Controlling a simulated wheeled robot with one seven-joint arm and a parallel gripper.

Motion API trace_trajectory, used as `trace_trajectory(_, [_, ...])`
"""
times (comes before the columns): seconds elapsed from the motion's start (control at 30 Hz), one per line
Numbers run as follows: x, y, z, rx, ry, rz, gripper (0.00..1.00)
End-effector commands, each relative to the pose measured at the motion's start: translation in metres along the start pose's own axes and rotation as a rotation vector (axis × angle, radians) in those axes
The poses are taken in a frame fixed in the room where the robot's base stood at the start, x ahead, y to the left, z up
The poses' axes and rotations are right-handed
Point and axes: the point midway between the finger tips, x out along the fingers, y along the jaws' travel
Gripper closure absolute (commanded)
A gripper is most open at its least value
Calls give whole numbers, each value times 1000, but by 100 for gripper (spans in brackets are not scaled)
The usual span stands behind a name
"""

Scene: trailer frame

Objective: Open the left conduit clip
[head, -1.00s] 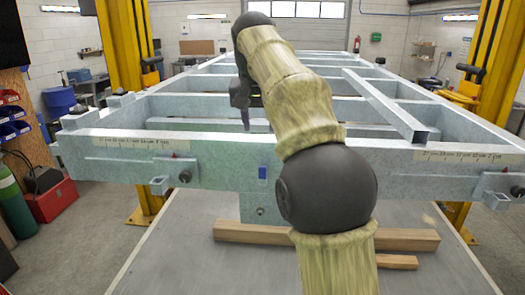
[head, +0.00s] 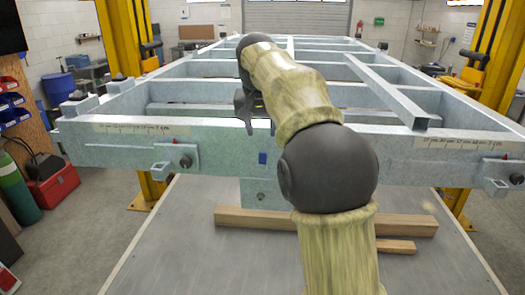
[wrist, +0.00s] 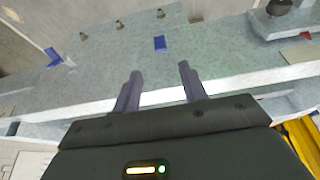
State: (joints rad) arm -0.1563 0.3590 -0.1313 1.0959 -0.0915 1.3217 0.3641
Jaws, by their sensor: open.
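A grey bracket with a dark round knob (head: 186,161) and a small red mark sits on the front beam at left. It looks like the left conduit clip, though its latch is too small to read. A similar bracket (head: 497,185) sits at the right end. My gripper (head: 246,122) points down at the front beam, right of the left bracket and apart from it. In the wrist view my gripper (wrist: 160,70) has its two fingers spread, with nothing between them. A grey block with a dark knob (wrist: 278,8) is cut off at the upper right there.
The galvanised trailer frame (head: 330,142) spans the view, with a blue tag (head: 262,158) on its front beam. Wooden blocks (head: 330,222) lie on the grey platform below. Yellow lift posts (head: 128,60) stand at both sides. A red box (head: 52,186) is at left.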

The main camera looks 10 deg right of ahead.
Motion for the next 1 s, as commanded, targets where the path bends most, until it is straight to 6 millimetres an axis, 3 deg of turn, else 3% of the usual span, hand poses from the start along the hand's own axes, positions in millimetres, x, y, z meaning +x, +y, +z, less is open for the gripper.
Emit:
trace_trajectory(0.5, [85, -1, 0, -2, -2, 0, 57])
trace_trajectory(0.67, [97, -1, 0, -2, -1, -1, 57])
trace_trajectory(0.9, [98, -2, 1, -2, 0, -1, 57])
trace_trajectory(0.93, [98, -2, 1, -2, 0, -1, 59])
trace_trajectory(1.0, [98, -2, 1, -2, 0, -1, 73])
